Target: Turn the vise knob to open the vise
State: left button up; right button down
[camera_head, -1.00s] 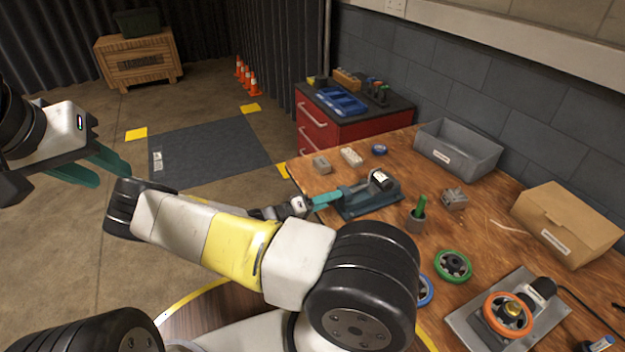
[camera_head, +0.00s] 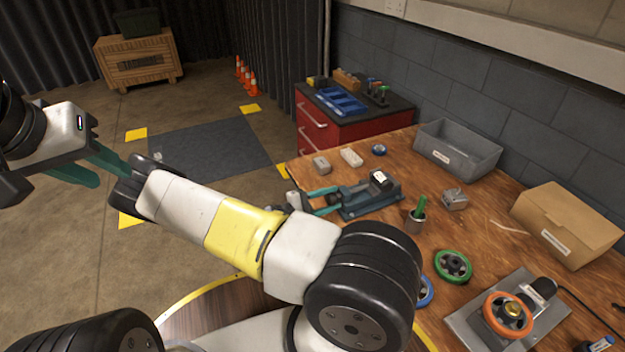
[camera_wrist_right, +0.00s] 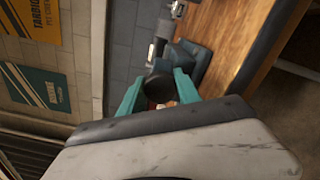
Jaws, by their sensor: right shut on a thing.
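The blue-grey vise (camera_head: 362,204) stands on the wooden workbench, towards its far left edge. Its black round knob (camera_wrist_right: 160,87) shows in the right wrist view between the teal fingers of my right gripper (camera_head: 328,201). That gripper is shut on the knob, with one finger on each side, at the left end of the vise. My left gripper (camera_head: 112,176) is open and empty, up at the left above the floor, away from the bench.
Near the vise on the bench (camera_head: 395,246) are small blocks (camera_head: 351,157), a blue tape roll (camera_head: 379,150), a grey bin (camera_head: 456,152) and a cup with a green item (camera_head: 416,222). A cardboard box (camera_head: 566,224), handwheels (camera_head: 453,266) and an orange-wheeled device (camera_head: 508,313) sit farther right.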

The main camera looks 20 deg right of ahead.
jog(key=n, duration=0.4)
jog(key=shift+w+a+n, duration=0.1)
jog(key=shift+n, duration=0.3)
jog(key=n, duration=0.4)
jog(key=shift+n, duration=0.3)
jog(key=n, duration=0.9)
jog(key=shift+w, duration=0.1)
jog(key=n, duration=0.9)
jog(key=shift+f, duration=0.1)
jog(key=n, duration=0.4)
jog(key=shift+f+n, duration=0.1)
jog(key=shift+n, duration=2.4)
